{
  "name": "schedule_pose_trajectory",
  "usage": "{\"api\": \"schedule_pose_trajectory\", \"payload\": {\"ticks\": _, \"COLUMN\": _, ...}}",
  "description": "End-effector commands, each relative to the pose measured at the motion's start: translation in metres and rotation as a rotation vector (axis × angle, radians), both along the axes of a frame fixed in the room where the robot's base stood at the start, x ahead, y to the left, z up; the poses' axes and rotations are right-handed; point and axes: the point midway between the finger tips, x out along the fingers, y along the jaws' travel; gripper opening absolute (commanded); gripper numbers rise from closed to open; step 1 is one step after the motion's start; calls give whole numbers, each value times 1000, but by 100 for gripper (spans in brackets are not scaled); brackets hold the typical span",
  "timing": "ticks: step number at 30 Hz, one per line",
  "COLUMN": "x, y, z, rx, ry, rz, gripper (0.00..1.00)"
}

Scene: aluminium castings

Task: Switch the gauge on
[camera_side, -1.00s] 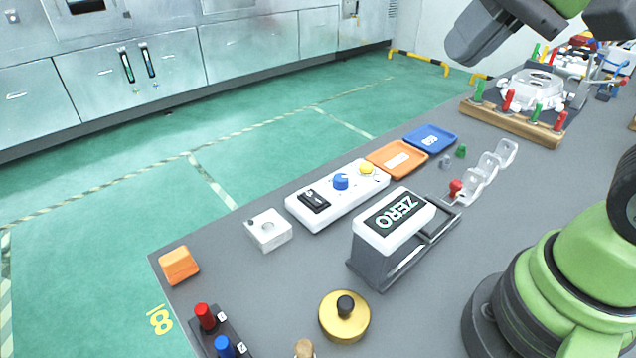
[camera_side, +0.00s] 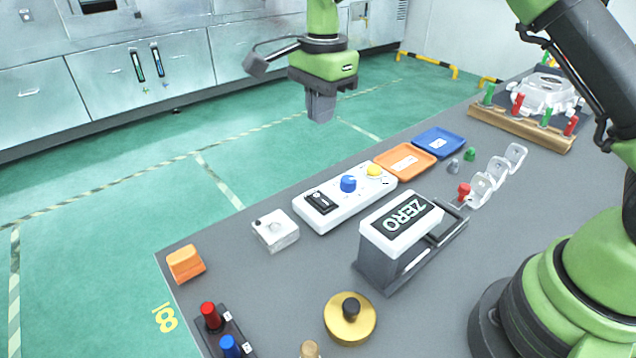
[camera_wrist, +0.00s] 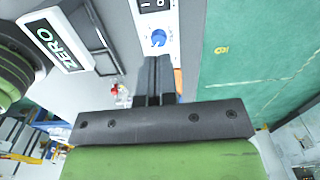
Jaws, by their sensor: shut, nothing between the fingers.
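A white control panel (camera_side: 345,197) lies on the grey bench, with a black rocker switch (camera_side: 321,203), a blue knob (camera_side: 348,184) and a yellow button (camera_side: 374,170). Beside it stands a grey device with a white head and a dark plate reading ZERO (camera_side: 402,217). My gripper (camera_side: 320,118) is shut and empty, raised above and beyond the panel in the side view. In the wrist view my closed fingers (camera_wrist: 158,60) point toward the panel's blue knob (camera_wrist: 158,37). The rocker (camera_wrist: 152,4) is cut by the top edge there, so its setting is unclear.
Orange (camera_side: 404,162) and blue (camera_side: 439,142) trays lie behind the panel. A white block (camera_side: 275,231) sits at its near end. A brass disc with a black knob (camera_side: 350,318) and clear brackets (camera_side: 497,176) stand nearby. The bench edge runs along the panel's far side.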

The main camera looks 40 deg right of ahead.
Motion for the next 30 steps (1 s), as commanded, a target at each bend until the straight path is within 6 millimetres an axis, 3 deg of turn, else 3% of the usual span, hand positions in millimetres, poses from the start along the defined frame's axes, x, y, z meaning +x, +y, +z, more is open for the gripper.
{"api": "schedule_pose_trajectory", "payload": {"ticks": 4, "x": 4, "y": 2, "z": -12, "rx": -8, "ry": 19, "rz": -41, "gripper": 0}}
{"api": "schedule_pose_trajectory", "payload": {"ticks": 19, "x": 5, "y": 1, "z": -22, "rx": -10, "ry": 24, "rz": -46, "gripper": 0}}
{"api": "schedule_pose_trajectory", "payload": {"ticks": 23, "x": 4, "y": 1, "z": -42, "rx": -9, "ry": 26, "rz": -45, "gripper": 0}}
{"api": "schedule_pose_trajectory", "payload": {"ticks": 30, "x": 4, "y": 1, "z": -94, "rx": -9, "ry": 27, "rz": -45, "gripper": 0}}
